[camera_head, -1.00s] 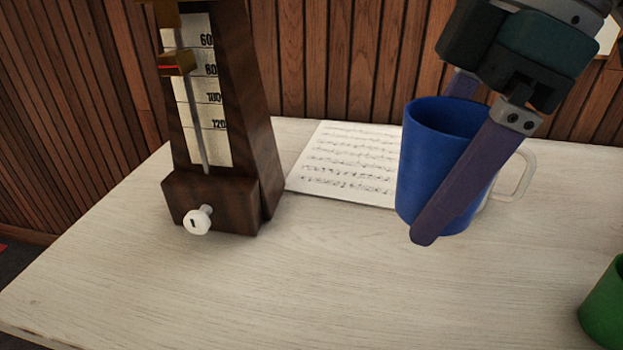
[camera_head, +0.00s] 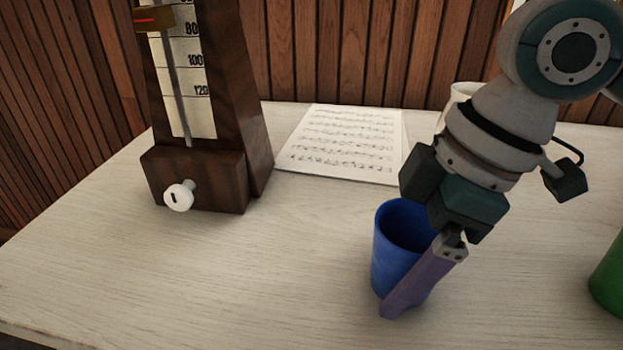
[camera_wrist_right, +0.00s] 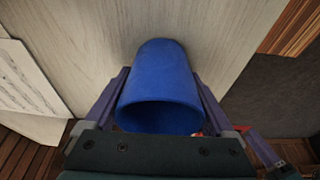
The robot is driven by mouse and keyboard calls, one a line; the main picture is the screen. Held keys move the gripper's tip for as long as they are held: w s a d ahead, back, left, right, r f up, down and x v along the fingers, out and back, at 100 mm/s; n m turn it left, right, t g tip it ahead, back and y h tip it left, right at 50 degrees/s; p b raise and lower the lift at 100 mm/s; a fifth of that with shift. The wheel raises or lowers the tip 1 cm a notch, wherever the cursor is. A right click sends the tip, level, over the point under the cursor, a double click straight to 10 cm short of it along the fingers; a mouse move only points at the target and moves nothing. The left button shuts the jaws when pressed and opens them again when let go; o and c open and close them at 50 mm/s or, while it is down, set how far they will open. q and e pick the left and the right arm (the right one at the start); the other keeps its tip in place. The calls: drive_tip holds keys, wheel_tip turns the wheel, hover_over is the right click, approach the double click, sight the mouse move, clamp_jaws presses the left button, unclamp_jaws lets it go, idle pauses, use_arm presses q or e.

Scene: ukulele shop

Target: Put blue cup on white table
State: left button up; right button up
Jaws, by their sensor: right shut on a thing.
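The blue cup (camera_head: 393,250) is upright over the near right part of the white table (camera_head: 250,270). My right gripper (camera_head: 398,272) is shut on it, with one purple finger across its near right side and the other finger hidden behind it. In the right wrist view the blue cup (camera_wrist_right: 158,85) sits between both fingers, its open rim towards the camera and its base towards the pale tabletop. I cannot tell whether its base touches the table. My left gripper is not in view.
A dark wooden metronome (camera_head: 210,165) stands at the left, with a sheet of music (camera_head: 345,145) behind. A green object (camera_head: 608,280) is at the right edge. A white mug (camera_head: 460,92) is partly hidden behind my arm. The front middle of the table is clear.

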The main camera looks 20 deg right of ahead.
drive_tip(key=shift+f, duration=0.1)
drive_tip(key=o, duration=1)
drive_tip(key=shift+o, duration=0.2)
drive_tip(key=p+v, duration=0.3)
drive_tip(key=v, duration=0.9)
drive_tip(key=shift+p, duration=0.3)
